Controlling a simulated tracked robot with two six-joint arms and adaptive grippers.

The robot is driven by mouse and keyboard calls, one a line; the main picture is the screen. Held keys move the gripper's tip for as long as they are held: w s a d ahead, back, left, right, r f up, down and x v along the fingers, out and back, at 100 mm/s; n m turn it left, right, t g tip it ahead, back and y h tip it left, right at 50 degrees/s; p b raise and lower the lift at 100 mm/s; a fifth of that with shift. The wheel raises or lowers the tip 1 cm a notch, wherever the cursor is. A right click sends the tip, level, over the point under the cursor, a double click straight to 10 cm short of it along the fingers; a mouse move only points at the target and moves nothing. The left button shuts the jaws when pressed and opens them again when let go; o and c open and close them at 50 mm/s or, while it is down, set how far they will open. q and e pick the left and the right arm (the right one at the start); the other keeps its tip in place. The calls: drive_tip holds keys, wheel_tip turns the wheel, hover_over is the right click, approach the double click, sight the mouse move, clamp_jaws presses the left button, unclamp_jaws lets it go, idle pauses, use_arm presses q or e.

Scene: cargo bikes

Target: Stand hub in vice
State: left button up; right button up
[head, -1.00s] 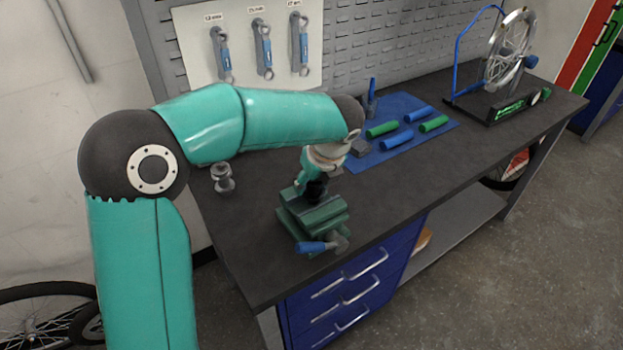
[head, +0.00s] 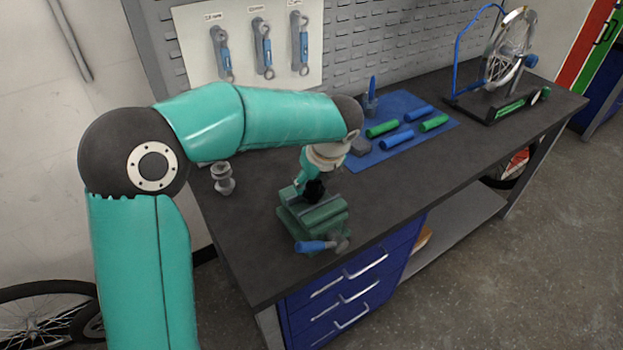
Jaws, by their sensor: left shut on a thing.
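A green bench vice (head: 325,222) stands near the front edge of the dark workbench, its blue-handled lever (head: 312,246) in front. My left gripper (head: 314,192) points down right at the top of the vice jaws. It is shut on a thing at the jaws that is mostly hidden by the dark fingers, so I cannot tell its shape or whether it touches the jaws. A grey, flanged, hub-like part (head: 222,180) stands upright on the bench left of the vice, apart from the gripper. My right gripper is not in view.
A blue mat (head: 405,112) holds green and blue grips, with a holder (head: 370,105) at its back left. A truing stand with a wheel (head: 508,50) is at the far right. Wrenches (head: 263,48) hang behind. The bench between vice and mat is clear.

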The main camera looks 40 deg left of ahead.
use_arm(q)
drive_tip(key=shift+f, duration=0.55)
idle(0.5)
drive_tip(key=o, duration=1.4)
drive_tip(key=shift+o, duration=0.2)
drive_tip(key=shift+r, duration=0.1)
